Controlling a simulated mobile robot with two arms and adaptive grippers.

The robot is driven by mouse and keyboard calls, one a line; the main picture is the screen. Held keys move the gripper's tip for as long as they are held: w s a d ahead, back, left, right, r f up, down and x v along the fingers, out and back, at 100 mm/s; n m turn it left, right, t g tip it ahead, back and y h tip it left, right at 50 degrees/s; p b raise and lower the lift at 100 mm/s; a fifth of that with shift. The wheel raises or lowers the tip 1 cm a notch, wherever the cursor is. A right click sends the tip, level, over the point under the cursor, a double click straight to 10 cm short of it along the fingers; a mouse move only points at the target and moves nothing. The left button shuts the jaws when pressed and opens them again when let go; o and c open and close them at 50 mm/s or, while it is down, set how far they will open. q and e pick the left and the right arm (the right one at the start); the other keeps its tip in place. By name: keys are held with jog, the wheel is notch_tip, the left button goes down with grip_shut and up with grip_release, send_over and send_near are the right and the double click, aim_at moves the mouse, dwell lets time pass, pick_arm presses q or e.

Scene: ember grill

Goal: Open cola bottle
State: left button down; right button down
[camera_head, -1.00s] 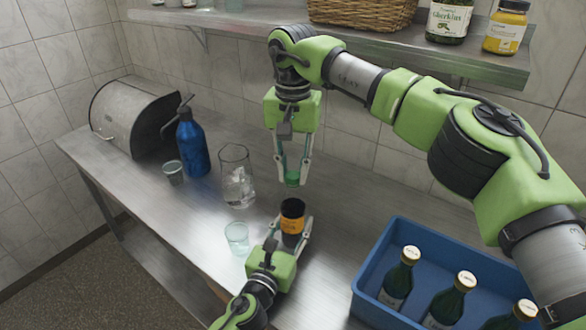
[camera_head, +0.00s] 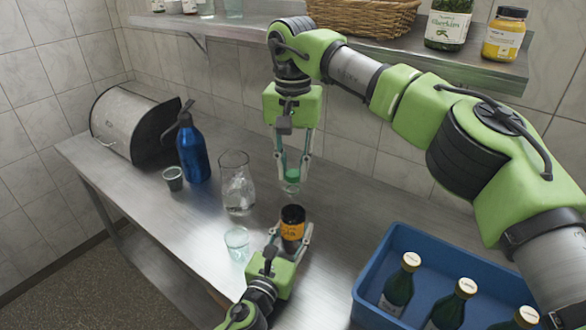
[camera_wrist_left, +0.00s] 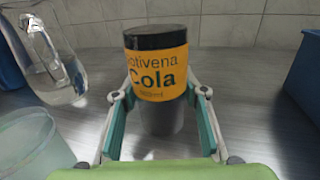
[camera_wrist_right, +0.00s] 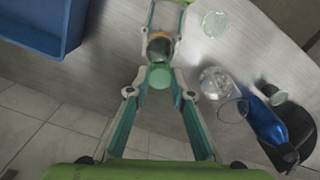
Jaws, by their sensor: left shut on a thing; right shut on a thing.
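The cola bottle (camera_head: 292,228), dark with an orange label, stands upright on the metal counter. My left gripper (camera_head: 291,234) is shut around its sides, and the left wrist view shows the bottle (camera_wrist_left: 157,73) between the two fingers. My right gripper (camera_head: 292,182) points down just above the bottle, shut on a small green round piece (camera_wrist_right: 160,77) that looks like a cap. This piece is apart from the bottle top in the head view. The bottle's mouth is not clearly seen.
A glass pitcher (camera_head: 237,184), a clear glass (camera_head: 237,243), a blue bottle (camera_head: 193,152) and a small cup (camera_head: 173,178) stand left of the cola bottle. A blue crate (camera_head: 400,232) with green bottles stands at right. A shelf (camera_head: 370,52) runs above.

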aim_at(293, 172)
jog(key=shift+r, duration=2)
pick_arm(q)
jog(key=c, duration=1.2)
grip_release()
